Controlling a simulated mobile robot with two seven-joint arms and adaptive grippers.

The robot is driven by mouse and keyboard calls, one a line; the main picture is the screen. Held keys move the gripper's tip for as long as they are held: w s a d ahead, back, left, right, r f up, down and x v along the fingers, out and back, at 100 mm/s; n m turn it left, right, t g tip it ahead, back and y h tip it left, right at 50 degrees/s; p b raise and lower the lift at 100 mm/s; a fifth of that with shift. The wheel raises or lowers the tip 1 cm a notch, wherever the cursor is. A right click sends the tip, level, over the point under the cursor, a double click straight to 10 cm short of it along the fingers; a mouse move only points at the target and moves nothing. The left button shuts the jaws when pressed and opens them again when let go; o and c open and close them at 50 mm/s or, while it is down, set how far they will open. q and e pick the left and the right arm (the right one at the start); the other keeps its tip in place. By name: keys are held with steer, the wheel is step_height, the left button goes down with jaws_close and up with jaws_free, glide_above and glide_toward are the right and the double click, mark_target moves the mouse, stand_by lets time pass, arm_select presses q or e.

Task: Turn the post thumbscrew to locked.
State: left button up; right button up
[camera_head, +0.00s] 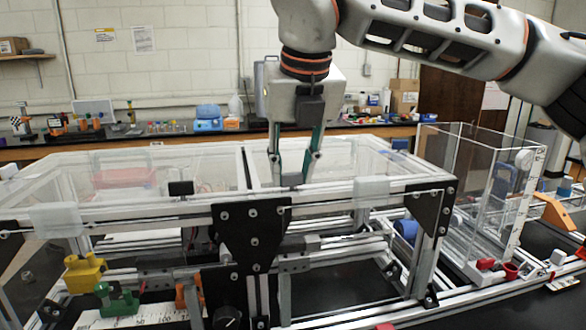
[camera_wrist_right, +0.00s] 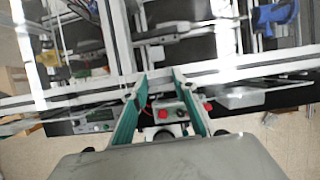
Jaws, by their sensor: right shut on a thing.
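My right gripper (camera_head: 293,180) comes down from above at the frame's clear-topped enclosure. Its two green-sided fingers are spread around a small grey block (camera_head: 292,180) at the top rail and shut on it. In the right wrist view the gripper (camera_wrist_right: 157,76) shows its fingertips at a grey rail; what lies between them is unclear. A black knob with a white pointer line (camera_head: 227,318), likely the post thumbscrew, sits low on the front post under the black plate (camera_head: 252,235). It is well below and in front of the gripper. My left gripper is not in view.
A clear box (camera_head: 470,190) stands at the right. Yellow (camera_head: 84,272) and green (camera_head: 117,298) clamps sit at the front left by a white scale (camera_head: 150,317). The clear lid (camera_head: 200,165) and grey rails surround my gripper. A bench (camera_head: 120,143) with tools stands behind.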

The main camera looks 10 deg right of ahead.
stand_by(0.4)
steer(key=o, duration=1.1)
steer(key=v, duration=1.2)
steer(key=shift+s+a, duration=0.1)
steer(key=shift+s, duration=0.05)
